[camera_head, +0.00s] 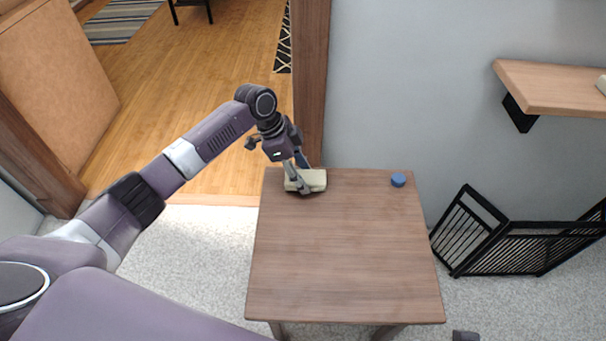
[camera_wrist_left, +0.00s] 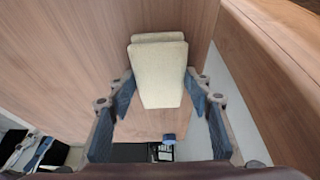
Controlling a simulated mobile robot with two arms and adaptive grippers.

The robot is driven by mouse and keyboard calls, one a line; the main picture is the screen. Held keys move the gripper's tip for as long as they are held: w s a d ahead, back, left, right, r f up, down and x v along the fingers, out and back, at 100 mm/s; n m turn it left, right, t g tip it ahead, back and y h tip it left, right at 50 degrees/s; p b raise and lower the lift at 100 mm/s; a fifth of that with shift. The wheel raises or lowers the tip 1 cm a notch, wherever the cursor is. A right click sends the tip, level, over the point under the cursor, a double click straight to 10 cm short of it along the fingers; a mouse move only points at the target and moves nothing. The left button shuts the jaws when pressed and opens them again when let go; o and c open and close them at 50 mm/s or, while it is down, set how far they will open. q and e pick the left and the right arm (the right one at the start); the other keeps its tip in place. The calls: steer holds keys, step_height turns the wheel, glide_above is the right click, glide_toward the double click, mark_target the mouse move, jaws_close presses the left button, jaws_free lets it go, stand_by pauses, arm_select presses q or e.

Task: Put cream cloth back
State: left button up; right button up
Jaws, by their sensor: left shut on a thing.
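The cream cloth (camera_head: 315,180), a folded pad, is at the far left corner of the wooden table (camera_head: 345,250). My left gripper (camera_head: 304,180) reaches down to it from above and is shut on it. In the left wrist view the folded cloth (camera_wrist_left: 160,72) lies between the two blue-padded fingers of my left gripper (camera_wrist_left: 160,84). I cannot tell whether the cloth rests on the tabletop or is just above it. My right gripper does not show.
A small blue round object (camera_head: 398,180) sits at the table's far right corner. The rest of the tabletop is bare. A black slatted gate (camera_head: 520,240) stands right of the table. A wooden shelf (camera_head: 555,88) juts from the wall. A doorway opens behind the left arm.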

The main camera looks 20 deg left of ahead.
mark_target(305, 176)
arm_select(q)
steer(key=o, duration=1.1)
steer(key=shift+r, duration=0.1)
steer(key=shift+a+r, duration=0.15)
steer(key=shift+r, duration=0.2)
steer(key=p+v, duration=0.1)
steer(key=v, duration=0.2)
steer(key=shift+r, duration=0.15)
steer(key=p+v, duration=0.1)
steer(key=v, duration=0.7)
steer(key=shift+p, duration=0.4)
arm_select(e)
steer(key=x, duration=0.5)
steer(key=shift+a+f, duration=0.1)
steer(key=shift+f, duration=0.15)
arm_select(q)
steer(key=shift+s+a, duration=0.1)
